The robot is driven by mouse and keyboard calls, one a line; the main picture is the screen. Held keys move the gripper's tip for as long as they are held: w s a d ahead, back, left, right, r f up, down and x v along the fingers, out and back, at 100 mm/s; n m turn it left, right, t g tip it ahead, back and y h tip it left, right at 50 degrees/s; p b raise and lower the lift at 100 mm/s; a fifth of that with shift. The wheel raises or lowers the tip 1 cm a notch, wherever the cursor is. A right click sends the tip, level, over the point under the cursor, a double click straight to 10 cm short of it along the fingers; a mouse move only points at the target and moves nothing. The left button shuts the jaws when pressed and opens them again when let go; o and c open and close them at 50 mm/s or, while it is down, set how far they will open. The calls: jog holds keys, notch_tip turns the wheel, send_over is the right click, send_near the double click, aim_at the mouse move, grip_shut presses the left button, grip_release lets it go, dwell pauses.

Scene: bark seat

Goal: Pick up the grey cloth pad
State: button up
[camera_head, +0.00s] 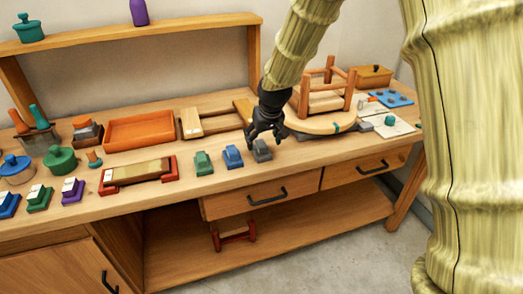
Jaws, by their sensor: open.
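A small grey piece (262,151) sits near the table's front edge, at the right end of a row with a green piece (203,163) and a blue piece (232,157). It looks like the grey pad, but its cloth is too small to make out. My black gripper (264,138) is open, pointing down just above and behind the grey piece. I cannot tell whether its fingers touch it. Part of the grey piece's top is hidden by the fingers.
An upturned wooden stool (318,124) stands close right of my gripper, with flat grey material (350,138) under its seat. An orange tray (140,131) and a wooden block in a red-ended holder (138,173) lie left. A raised shelf (130,33) spans the back left.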

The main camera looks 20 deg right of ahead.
aim_at(261, 143)
jog(key=shift+p+x, duration=0.4)
jog(key=shift+x, duration=2.15)
jog(key=c, duration=1.2)
jog(key=shift+r, duration=0.85)
notch_tip(261, 143, up, 2)
jog(key=shift+r+b, duration=0.1)
jog(key=shift+b, duration=0.3)
jog(key=s+a, duration=0.2)
jog(key=s, duration=0.2)
jog(key=s+a+b, duration=0.1)
jog(key=s+a, duration=0.2)
jog(key=s, duration=0.2)
jog(key=s+a+r+b, duration=0.1)
jog(key=s+a, duration=0.2)
jog(key=s, duration=0.1)
jog(key=shift+s+a+r, duration=0.1)
jog(key=shift+s+a, duration=0.05)
jog(key=shift+s, duration=0.25)
